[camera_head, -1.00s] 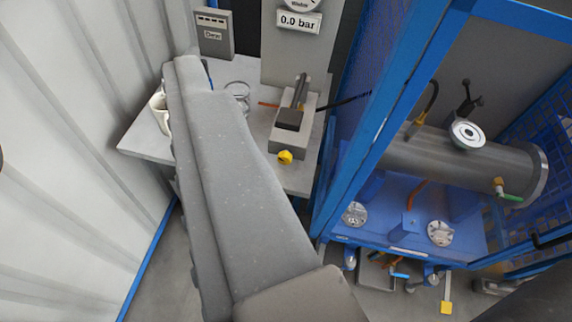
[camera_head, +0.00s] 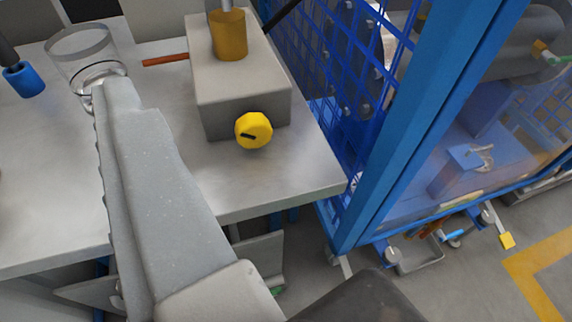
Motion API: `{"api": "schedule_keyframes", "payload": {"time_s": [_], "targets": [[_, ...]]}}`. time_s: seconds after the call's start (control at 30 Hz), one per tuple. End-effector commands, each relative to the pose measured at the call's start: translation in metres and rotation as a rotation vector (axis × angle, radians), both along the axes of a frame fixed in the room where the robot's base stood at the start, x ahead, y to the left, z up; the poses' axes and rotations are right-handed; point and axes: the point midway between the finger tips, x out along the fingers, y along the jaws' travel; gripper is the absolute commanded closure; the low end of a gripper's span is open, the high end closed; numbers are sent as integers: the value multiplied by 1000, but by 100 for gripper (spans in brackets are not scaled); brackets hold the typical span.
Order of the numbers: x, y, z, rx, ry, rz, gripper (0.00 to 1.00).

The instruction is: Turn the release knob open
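The release knob (camera_head: 255,124) is a small yellow faceted knob with a short dark mark that lies nearly level, slightly tilted. The knob is not covered.
A clear glass vessel (camera_head: 78,45) stands behind my gripper tip on the grey bench (camera_head: 275,185). A brown cylinder (camera_head: 229,38) stands on the block, and an orange-brown rod (camera_head: 166,60) lies left of it. A blue frame (camera_head: 435,120) with mesh stands close at right.

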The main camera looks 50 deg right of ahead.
Motion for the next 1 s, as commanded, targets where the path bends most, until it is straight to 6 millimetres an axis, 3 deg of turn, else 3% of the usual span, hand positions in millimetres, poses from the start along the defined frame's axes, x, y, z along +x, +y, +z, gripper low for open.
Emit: {"api": "schedule_keyframes", "payload": {"time_s": [0.03,0.2,0.4,0.67,1.0], "targets": [[1,-13,-38,-20,8,-34,40],[-6,-51,-122,-108,-12,-138,40],[-25,-82,-179,-213,-33,-216,40],[-32,-96,-197,-264,-50,-244,40],[-1,-118,-197,-261,-52,-246,40]]}}
